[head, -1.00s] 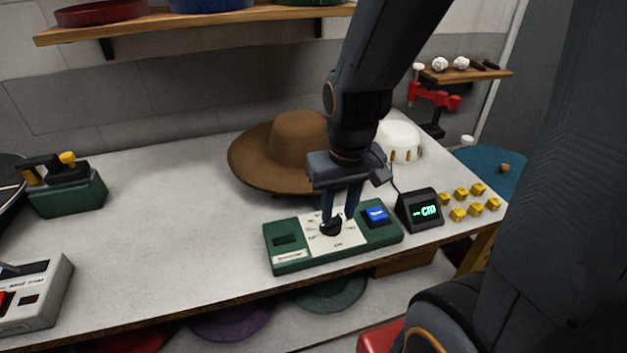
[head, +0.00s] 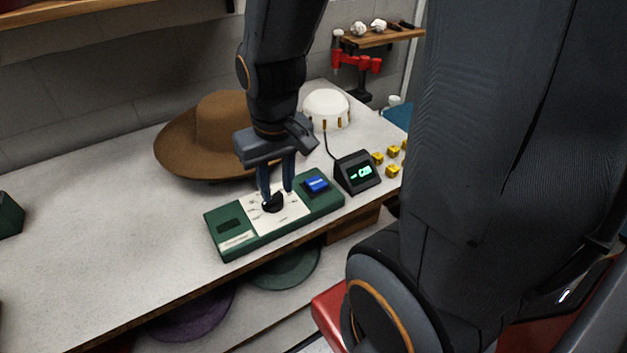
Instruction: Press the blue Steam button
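The blue Steam button (head: 316,184) is on the right part of a green control panel (head: 232,219) near the table's front edge. A black dial knob (head: 274,202) stands on the panel's white face, left of the button. My gripper (head: 275,193) points down over the knob, left of the blue button and apart from it. Its two fingers are at the knob's sides, with a gap between them. Whether they touch the knob cannot be told from this view.
A brown hat (head: 207,137) lies behind the panel. A small display with green characters (head: 357,172) stands right of the button, with several yellow cubes (head: 392,153) and a white dome (head: 326,108) beyond.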

